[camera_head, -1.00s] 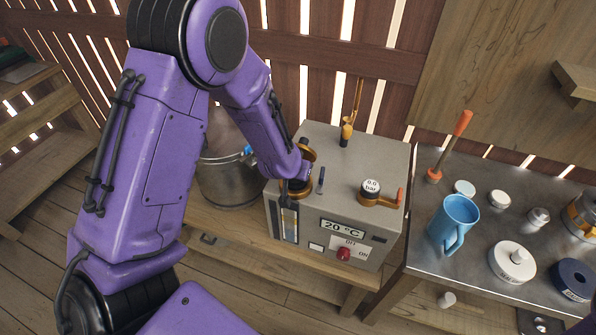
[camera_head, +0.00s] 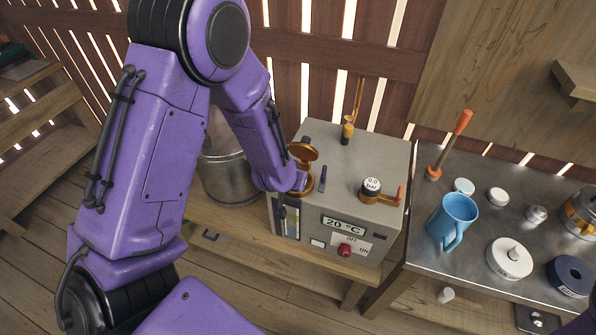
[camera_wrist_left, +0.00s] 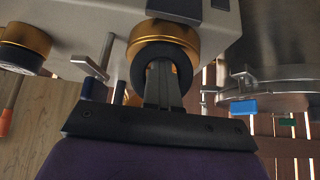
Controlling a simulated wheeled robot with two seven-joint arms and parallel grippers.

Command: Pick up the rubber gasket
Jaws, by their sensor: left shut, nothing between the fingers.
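A black ring (camera_wrist_left: 150,65), which looks like the rubber gasket, sits at the mouth of a gold round fitting (camera_wrist_left: 190,45) in the left wrist view. In the head view the gold fitting (camera_head: 304,156) with its raised lid is at the left of the grey machine's top; the ring is hidden there. My left gripper (camera_wrist_left: 163,68) is shut and empty, its fingertips overlapping the ring's opening in the picture. Whether they touch the ring or reach inside it, I cannot tell. In the head view my left wrist hides the fingers. My right gripper is out of view.
A metal pot (camera_head: 226,178) stands close behind my left wrist. A steel table (camera_head: 402,240) at right holds a blue mug (camera_head: 452,218) and several lids.

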